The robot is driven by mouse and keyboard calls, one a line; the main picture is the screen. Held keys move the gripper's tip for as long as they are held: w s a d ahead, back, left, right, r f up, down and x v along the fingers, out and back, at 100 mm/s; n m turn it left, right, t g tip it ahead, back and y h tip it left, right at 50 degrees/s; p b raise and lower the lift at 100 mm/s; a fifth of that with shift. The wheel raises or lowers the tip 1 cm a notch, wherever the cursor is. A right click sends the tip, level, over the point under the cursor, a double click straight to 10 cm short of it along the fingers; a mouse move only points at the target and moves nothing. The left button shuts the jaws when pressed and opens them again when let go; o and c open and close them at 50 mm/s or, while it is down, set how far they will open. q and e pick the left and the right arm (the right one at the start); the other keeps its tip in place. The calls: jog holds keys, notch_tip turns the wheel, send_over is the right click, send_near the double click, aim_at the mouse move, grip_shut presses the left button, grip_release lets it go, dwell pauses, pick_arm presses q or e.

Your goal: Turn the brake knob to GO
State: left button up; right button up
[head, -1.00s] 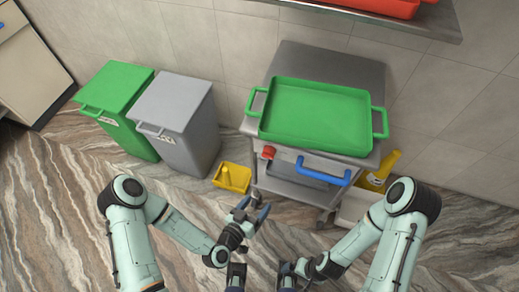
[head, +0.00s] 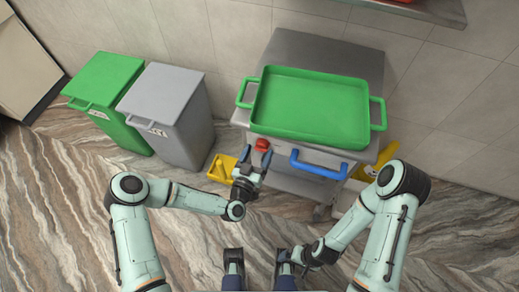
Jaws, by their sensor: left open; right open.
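The red brake knob (head: 262,144) sits on the front left of a steel cart (head: 295,160), below the green tray's edge. My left gripper (head: 256,156) is open, its blue fingers pointing up at the knob from just below. I see no clear grip on it, and cannot tell whether a finger touches it. The knob's pointer and any GO marking are too small to read. My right gripper (head: 288,257) is low in the view, right of centre, well away from the cart. It is open, though its fingers are hard to make out.
A green tray (head: 310,137) with two side handles lies on the cart. A blue handle (head: 318,166) is right of the knob. A yellow bin (head: 217,174) stands on the floor beside the cart. Grey (head: 158,128) and green (head: 97,92) bins stand left.

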pick_arm(q)
jog(key=shift+x, duration=0.95)
jog(key=shift+c, duration=0.3)
jog(key=c, duration=0.9)
